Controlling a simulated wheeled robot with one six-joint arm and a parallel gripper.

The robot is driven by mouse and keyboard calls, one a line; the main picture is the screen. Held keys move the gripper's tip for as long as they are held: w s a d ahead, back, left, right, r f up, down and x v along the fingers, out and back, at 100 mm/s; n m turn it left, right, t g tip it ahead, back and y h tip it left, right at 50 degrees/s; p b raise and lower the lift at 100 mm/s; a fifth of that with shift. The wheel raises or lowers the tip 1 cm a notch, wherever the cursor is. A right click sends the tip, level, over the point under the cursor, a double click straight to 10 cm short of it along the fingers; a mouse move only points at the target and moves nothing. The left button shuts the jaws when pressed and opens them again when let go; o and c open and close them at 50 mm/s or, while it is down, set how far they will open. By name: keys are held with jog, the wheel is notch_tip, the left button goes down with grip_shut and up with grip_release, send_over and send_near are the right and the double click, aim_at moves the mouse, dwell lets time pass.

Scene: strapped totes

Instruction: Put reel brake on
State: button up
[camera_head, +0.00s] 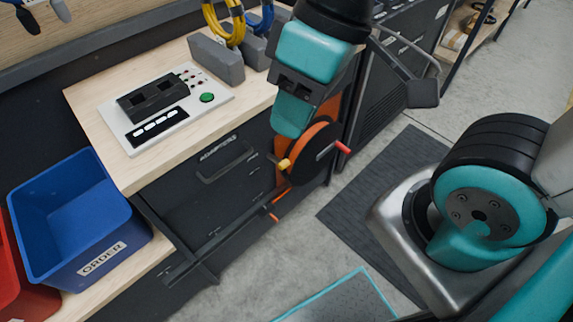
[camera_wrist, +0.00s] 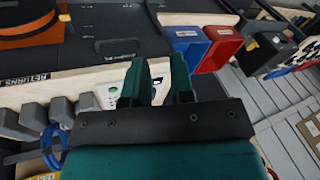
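The reel (camera_head: 310,152), an orange and black disc, is mounted at the right end of the dark workbench front in the head view. A red-tipped crank (camera_head: 342,147) sticks out to its right and a yellow knob (camera_head: 284,163) sits at its left. I cannot tell which part is the brake. In the wrist view the reel (camera_wrist: 28,30) is at the top left, cut by the edge. My gripper (camera_head: 290,122) hangs above and in front of the reel, hiding its upper left. In the wrist view its teal fingers (camera_wrist: 160,70) are apart with nothing between them.
A bench tester (camera_head: 165,105) with a green button stands on the wooden worktop. A blue order tote (camera_head: 75,220) and a red tote (camera_head: 20,280) are at the left. Grey blocks and yellow and blue cable coils (camera_head: 225,25) are behind. Floor with a dark mat (camera_head: 385,190) is clear.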

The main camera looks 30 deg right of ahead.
jog(key=shift+m+t+h, duration=0.3)
jog(key=shift+m+h, duration=0.5)
jog(key=shift+m, duration=0.1)
jog(key=w+d+f+b, duration=0.1)
jog(key=w+f+b, duration=0.1)
jog(key=w+f, duration=0.1)
jog(key=w+d+f+b, duration=0.1)
jog(key=w+f+b, duration=0.1)
jog(key=w+f, duration=0.1)
jog(key=w+d+f+b, duration=0.1)
jog(key=w+f+b, duration=0.2)
jog(key=w, duration=0.1)
jog(key=shift+w+d, duration=0.15)
jog(key=shift+w, duration=0.15)
grip_shut()
jog(key=w+d+f+m+h+b, duration=0.2)
jog(key=w+d+f+b, duration=0.4)
jog(key=w+f, duration=0.5)
jog(key=shift+w+d+f, duration=0.2)
jog(key=shift+w+d, duration=0.35)
jog(key=shift+d, duration=0.3)
jog(key=shift+b, duration=0.3)
